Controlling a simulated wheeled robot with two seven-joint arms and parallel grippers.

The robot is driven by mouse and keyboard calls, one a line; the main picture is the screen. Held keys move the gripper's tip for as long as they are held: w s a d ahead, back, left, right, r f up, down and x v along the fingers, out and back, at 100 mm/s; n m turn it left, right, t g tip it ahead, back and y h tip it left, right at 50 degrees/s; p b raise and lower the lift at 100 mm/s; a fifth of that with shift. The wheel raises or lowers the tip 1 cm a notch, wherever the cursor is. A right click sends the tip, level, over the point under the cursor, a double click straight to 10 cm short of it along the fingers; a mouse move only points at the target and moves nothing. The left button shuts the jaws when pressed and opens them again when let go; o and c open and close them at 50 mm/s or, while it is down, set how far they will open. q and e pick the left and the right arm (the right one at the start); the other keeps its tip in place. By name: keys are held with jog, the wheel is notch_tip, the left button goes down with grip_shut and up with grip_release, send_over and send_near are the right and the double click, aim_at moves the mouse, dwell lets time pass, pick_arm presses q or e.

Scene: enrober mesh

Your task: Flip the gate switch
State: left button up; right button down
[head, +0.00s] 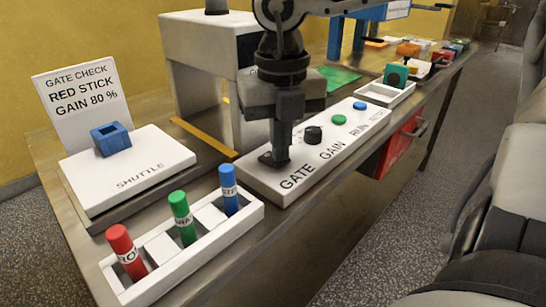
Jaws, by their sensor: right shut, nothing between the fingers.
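The white control panel (335,157) lies on the bench with the labels GATE, GAIN, RUN and RESET. My right gripper (281,158) points down at the GATE end of the panel, with its fingers closed and empty. A small dark plate (266,160) shows beside the fingertips at the GATE position. The gate switch is mostly hidden by the fingers, so its lever position and any contact cannot be told. My left gripper is not in view.
A black knob (312,134), a green button (339,120) and a blue button (360,105) sit farther along the panel. A white rack (252,213) holds red, green and blue sticks in front. The white shuttle (160,165) carries a blue holder (111,138) beside a sign (80,92).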

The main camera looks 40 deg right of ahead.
jog(key=shift+f, duration=0.3)
jog(key=shift+r, duration=0.1)
jog(key=shift+r+p, duration=1.95)
jog(key=shift+r, duration=1.5)
